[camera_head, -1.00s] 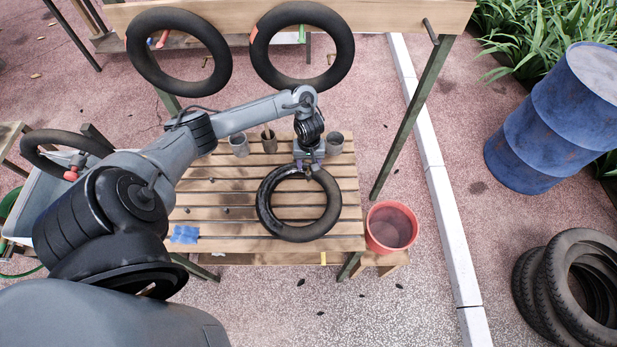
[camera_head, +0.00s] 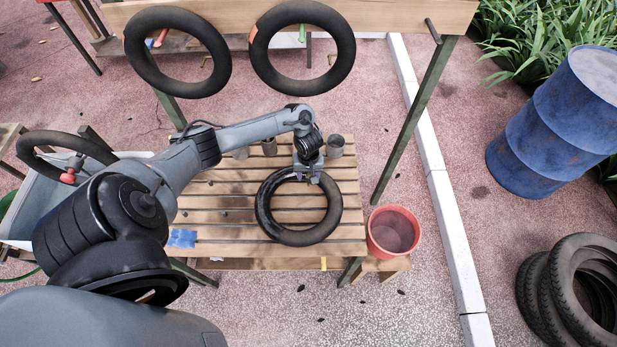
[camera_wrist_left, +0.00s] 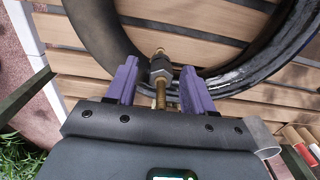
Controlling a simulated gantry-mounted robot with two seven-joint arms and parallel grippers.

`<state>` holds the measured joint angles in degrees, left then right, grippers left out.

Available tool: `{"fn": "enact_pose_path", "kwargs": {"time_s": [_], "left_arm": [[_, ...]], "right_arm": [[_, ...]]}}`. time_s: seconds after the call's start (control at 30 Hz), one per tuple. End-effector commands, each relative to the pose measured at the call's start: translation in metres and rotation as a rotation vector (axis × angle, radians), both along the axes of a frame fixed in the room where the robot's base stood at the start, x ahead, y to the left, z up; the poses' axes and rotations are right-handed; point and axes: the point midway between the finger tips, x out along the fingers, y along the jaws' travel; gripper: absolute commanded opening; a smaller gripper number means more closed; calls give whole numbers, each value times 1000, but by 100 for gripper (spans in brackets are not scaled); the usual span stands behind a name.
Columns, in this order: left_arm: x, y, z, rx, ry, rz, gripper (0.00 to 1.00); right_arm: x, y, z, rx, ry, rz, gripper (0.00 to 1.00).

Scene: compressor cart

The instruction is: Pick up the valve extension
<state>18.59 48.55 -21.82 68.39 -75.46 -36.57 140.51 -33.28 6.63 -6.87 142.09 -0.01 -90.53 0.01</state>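A brass valve piece with a dark collar (camera_wrist_left: 160,68), which looks like the valve extension, stands at the inner tube's rim in the left wrist view. The black inner tube (camera_head: 264,212) lies flat on the slatted wooden table; it also shows in the wrist view (camera_wrist_left: 95,30). My left gripper (camera_head: 309,177) is over the tube's far edge. In the wrist view its two purple fingers (camera_wrist_left: 159,70) are open, one on each side of the brass piece, with gaps visible between. The valve piece is hidden by the gripper in the head view. My right gripper is not in view.
Metal cups (camera_head: 335,146) stand at the table's back edge, close to my left gripper. A blue cloth (camera_head: 182,238) lies front left on the table (camera_head: 215,232). A red bucket (camera_head: 393,232) is to the right. Two tubes (camera_head: 303,40) hang on the beam behind.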

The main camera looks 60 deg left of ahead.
Motion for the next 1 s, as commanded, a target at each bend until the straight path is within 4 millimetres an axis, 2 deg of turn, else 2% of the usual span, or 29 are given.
{"fn": "enact_pose_path", "kwargs": {"time_s": [0.03,0.33,0.77,0.87,1.0], "left_arm": [[0,0,0,0,0,0,47],[0,0,0,0,0,0,1],[0,0,8,0,-1,1,0],[0,0,17,0,-1,-2,0],[1,0,39,-1,-3,-1,0]], "right_arm": [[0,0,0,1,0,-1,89],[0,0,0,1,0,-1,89],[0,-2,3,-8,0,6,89],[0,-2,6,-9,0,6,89],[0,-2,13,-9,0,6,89]]}}
